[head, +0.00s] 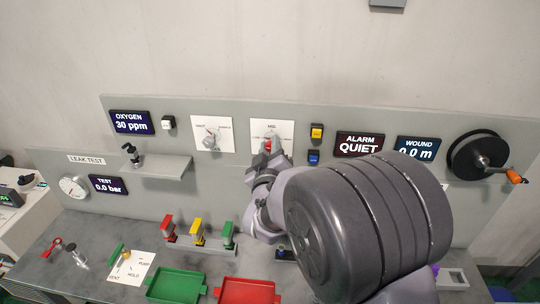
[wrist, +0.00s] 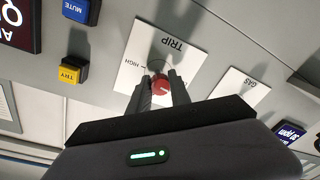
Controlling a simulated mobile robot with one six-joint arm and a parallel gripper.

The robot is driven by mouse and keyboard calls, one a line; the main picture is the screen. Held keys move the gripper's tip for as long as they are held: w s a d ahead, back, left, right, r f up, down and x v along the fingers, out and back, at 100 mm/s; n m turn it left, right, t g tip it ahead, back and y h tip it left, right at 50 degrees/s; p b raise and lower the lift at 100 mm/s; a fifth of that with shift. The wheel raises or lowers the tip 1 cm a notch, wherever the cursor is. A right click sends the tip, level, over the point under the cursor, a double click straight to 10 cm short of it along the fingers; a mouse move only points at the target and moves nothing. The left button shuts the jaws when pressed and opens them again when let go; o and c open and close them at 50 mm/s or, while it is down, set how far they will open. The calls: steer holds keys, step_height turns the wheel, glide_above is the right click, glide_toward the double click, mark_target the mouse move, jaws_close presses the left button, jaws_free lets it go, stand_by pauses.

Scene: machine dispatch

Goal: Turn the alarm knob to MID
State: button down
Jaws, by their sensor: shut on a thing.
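A red knob (head: 268,145) sits on a white plate (head: 286,129) on the upright grey panel, with MID lettered above it in the head view. The red knob (wrist: 160,86) also shows in the wrist view on its plate (wrist: 140,45), which reads TRIP and HIGH, seen turned over. My gripper (wrist: 160,80) is shut on this knob, one finger on each side. A pale mark shows on the knob's face, but I cannot tell which label it points to. The ALARM display (head: 359,145) reads QUIET.
To the left is another white plate with a grey knob (head: 211,137). To the right are a yellow button (head: 317,132) and a blue button (head: 314,157) close by. A shelf (head: 160,167), coloured handles and green and red trays (head: 250,283) lie lower down.

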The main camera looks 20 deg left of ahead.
steer(key=f+m+b, duration=0.1)
steer(key=b, duration=0.3)
steer(key=shift+f+m, duration=0.1)
steer(key=shift+m, duration=0.3)
steer(key=m+b, duration=0.1)
steer(key=b, duration=0.3)
steer(key=shift+m, duration=0.4)
steer(key=m+b, duration=0.2)
steer(key=b, duration=0.2)
steer(key=m+b, duration=0.2)
steer(key=b, duration=0.2)
steer(key=shift+r+m+t, duration=0.2)
steer(key=shift+m+t, duration=0.1)
steer(key=shift+m, duration=0.1)
steer(key=m+b, duration=0.3)
steer(key=b, duration=0.1)
steer(key=shift+r+m, duration=0.1)
steer(key=shift+m, duration=0.3)
steer(key=shift+d+r+m+h+b, duration=0.15)
steer(key=shift+m+h+b, duration=0.1)
steer(key=shift+m+b, duration=0.85)
steer(key=shift+a+r+m+h+b, duration=0.1)
steer(key=shift+m+h+b, duration=0.15)
steer(key=shift+m+b, duration=0.85)
steer(key=shift+m, duration=0.5)
steer(key=c, duration=1.2)
jaws_free()
steer(key=shift+t, duration=0.3)
